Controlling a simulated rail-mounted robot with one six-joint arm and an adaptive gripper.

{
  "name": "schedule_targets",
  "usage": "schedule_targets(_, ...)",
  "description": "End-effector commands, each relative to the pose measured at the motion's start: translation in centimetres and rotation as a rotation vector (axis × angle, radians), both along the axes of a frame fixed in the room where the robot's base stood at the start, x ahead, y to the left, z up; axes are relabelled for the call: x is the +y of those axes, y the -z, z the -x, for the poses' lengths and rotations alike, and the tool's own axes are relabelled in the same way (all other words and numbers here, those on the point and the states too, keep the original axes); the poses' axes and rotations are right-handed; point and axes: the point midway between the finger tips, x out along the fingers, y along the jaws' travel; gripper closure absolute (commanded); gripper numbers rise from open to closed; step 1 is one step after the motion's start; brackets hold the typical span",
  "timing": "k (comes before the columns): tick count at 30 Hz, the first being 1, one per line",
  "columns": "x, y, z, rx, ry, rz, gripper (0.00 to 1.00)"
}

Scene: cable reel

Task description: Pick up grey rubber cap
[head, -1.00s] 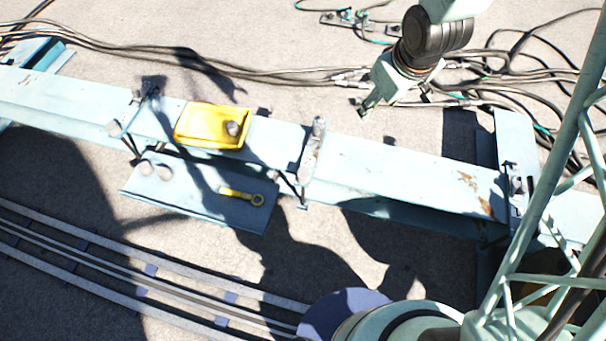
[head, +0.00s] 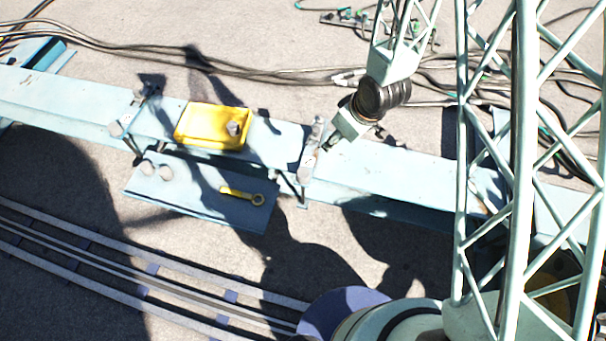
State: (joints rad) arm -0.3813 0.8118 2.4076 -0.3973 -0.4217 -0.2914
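A small grey cap (head: 233,128) sits in the right part of a yellow tray (head: 185,138) on the pale blue beam. Two more light grey rounded pieces, a left one (head: 147,167) and a right one (head: 165,172), stand on the lower shelf below the beam. I cannot tell by material which is rubber. My gripper (head: 352,143) is above the beam, right of the tray and close to the right upright bracket in the picture. Its fingers look spread apart, with nothing seen between them. It is apart from all of these grey pieces.
A yellow ring-ended tool (head: 242,196) lies on the lower shelf (head: 200,208). Upright brackets stand on the beam (head: 400,170) at the left (head: 128,112) and right (head: 312,150) of the tray. Cables (head: 250,72) run behind. Rails cross the ground at lower left.

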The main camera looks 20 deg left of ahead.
Motion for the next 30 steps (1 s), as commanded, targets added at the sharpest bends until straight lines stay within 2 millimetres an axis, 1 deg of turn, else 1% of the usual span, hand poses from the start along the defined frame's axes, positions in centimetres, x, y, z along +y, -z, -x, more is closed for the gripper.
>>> schedule_targets(1, 0.4, 0.9, 0.5, 0.007, -0.013, -0.003, 0.55)
schedule_targets(9, 2.6, 4.9, 2.5, 0.021, -0.073, -0.031, 0.55)
schedule_targets(15, 4.0, 7.6, 4.2, 0.032, -0.115, -0.052, 0.55)
schedule_targets(18, 4.5, 8.7, 4.9, 0.037, -0.130, -0.061, 0.55)
schedule_targets(24, 5.1, 9.8, 5.7, 0.042, -0.147, -0.072, 0.55)
schedule_targets(30, 5.3, 10.0, 5.8, 0.042, -0.151, -0.074, 0.55)
